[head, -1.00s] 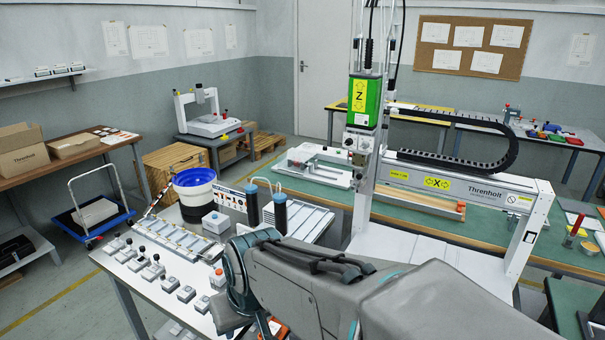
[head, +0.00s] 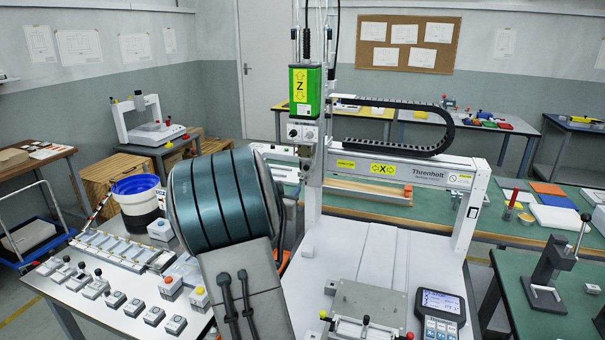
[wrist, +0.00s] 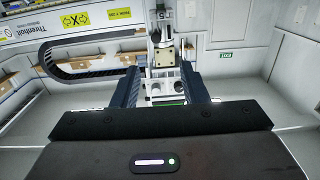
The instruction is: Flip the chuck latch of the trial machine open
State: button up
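The gantry screwdriver machine (head: 400,168) stands on the white bench. Its green Z unit (head: 305,92) hangs on the gantry, with a small grey-white block (head: 302,132) below it. My arm partly covers the area under that block in the head view, and I cannot surely pick out the chuck latch. In the wrist view, my gripper (wrist: 162,95) has its two dark fingers apart with nothing held between them. A machine part with a pale block (wrist: 163,57) shows beyond the fingertips, between them. My gripper is hidden behind my arm in the head view.
A pale fixture plate (head: 367,303) and a pendant with a lit screen (head: 440,312) sit at the front of the bench. A blue-rimmed bucket (head: 137,200) and several button boxes stand left. A black lever press (head: 550,268) stands right.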

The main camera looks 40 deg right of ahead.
aim_at(306, 168)
jog(key=x, duration=0.4)
jog(key=p+x, duration=0.1)
jog(key=x, duration=0.4)
jog(key=p+x, duration=0.1)
jog(key=x, duration=0.4)
jog(key=shift+s+d+r, duration=0.2)
jog(key=shift+s+d, duration=0.05)
jog(key=shift+s, duration=0.1)
grip_shut()
